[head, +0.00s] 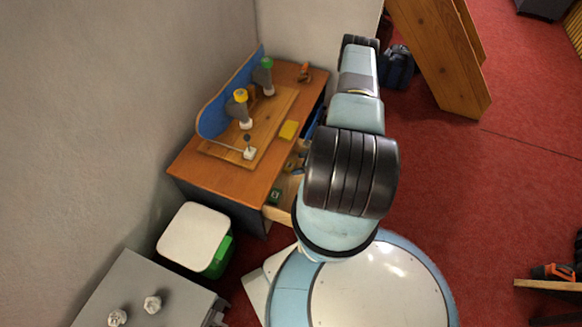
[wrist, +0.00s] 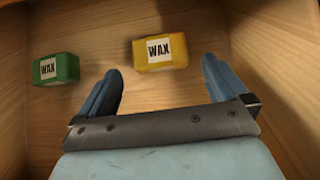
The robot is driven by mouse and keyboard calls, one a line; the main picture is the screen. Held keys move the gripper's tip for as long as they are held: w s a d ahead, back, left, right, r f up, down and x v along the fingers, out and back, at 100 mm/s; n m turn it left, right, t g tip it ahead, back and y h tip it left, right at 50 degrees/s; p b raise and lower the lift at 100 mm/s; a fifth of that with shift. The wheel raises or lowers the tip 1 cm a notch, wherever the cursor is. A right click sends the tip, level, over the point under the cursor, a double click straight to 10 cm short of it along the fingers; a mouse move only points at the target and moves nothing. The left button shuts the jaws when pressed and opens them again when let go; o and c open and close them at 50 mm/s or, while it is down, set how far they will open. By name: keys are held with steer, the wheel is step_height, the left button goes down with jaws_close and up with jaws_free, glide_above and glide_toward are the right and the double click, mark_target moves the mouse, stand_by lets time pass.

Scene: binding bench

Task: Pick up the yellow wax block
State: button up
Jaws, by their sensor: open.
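The yellow wax block (wrist: 177,52), with a white label reading WAX, lies on the wooden floor of a drawer in the wrist view. My gripper (wrist: 161,66) is open and empty. Its two blue fingers point toward the yellow block, which sits just beyond and between the fingertips, not gripped. A green wax block (wrist: 57,70) with the same kind of label lies to the left, outside the left finger.
Drawer walls rise close around the blocks in the wrist view. The drawer belongs to a wooden bench (head: 205,178) with a board, upright tools and a yellow piece (head: 288,130) on top. A white-lidded bin (head: 193,233) stands nearby at left.

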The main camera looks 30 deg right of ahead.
mark_target(291, 165)
steer(key=shift+x, duration=2.7)
steer(key=shift+w+r, duration=0.1)
steer(key=shift+w, duration=0.05)
steer(key=shift+c, duration=0.4)
steer(key=c, duration=0.8)
steer(key=shift+r, duration=0.1)
